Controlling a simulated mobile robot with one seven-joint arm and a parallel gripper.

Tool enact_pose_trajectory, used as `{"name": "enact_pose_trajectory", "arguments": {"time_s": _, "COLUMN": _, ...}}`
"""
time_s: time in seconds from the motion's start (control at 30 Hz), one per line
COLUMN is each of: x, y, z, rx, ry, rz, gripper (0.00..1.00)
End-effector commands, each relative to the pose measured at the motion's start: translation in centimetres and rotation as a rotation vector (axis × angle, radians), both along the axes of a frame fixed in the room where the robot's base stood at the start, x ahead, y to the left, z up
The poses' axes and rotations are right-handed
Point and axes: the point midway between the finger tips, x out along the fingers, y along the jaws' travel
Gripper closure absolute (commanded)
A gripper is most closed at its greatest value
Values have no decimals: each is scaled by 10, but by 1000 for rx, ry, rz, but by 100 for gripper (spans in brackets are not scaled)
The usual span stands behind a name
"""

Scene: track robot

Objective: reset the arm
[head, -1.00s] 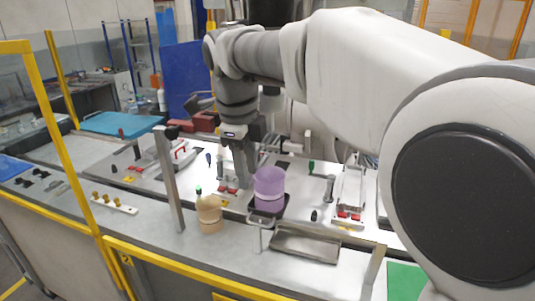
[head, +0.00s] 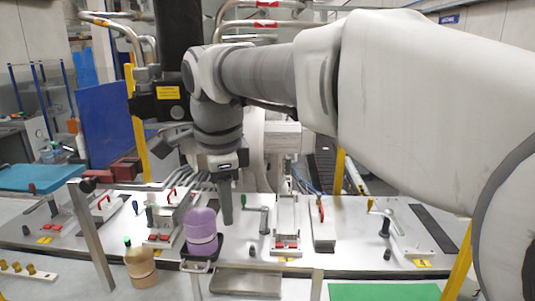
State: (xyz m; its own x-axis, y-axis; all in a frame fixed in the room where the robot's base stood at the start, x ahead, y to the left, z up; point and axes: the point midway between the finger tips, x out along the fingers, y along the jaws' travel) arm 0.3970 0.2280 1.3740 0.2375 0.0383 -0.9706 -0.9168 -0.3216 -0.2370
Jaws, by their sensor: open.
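My gripper (head: 226,208) hangs fingers down from my bent arm, above the far part of the bench. It is open with nothing seen between its fingers; from this side the fingers nearly overlap. A purple cylindrical container (head: 200,228) stands in a small dark square tray (head: 203,253) just left of and nearer than my gripper. They look apart, but the depth between them is hard to judge.
A shallow metal tray (head: 245,283) and green mat (head: 380,292) lie at the front. Clamp fixtures (head: 286,225) line the bench. A blue panel (head: 108,122) stands behind at left.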

Motion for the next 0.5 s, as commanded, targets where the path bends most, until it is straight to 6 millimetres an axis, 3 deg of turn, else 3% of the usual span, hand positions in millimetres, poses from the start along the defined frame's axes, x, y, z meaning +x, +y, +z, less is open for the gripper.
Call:
{"name": "enact_pose_trajectory", "arguments": {"time_s": 0.03, "x": -5, "y": -23, "z": 1, "rx": -8, "ry": -15, "rz": 57, "gripper": 58}}
{"name": "enact_pose_trajectory", "arguments": {"time_s": 0.2, "x": -26, "y": -81, "z": -5, "rx": -59, "ry": -68, "rz": 291, "gripper": 58}}
{"name": "enact_pose_trajectory", "arguments": {"time_s": 0.5, "x": -79, "y": -165, "z": -33, "rx": -204, "ry": -168, "rz": 686, "gripper": 58}}
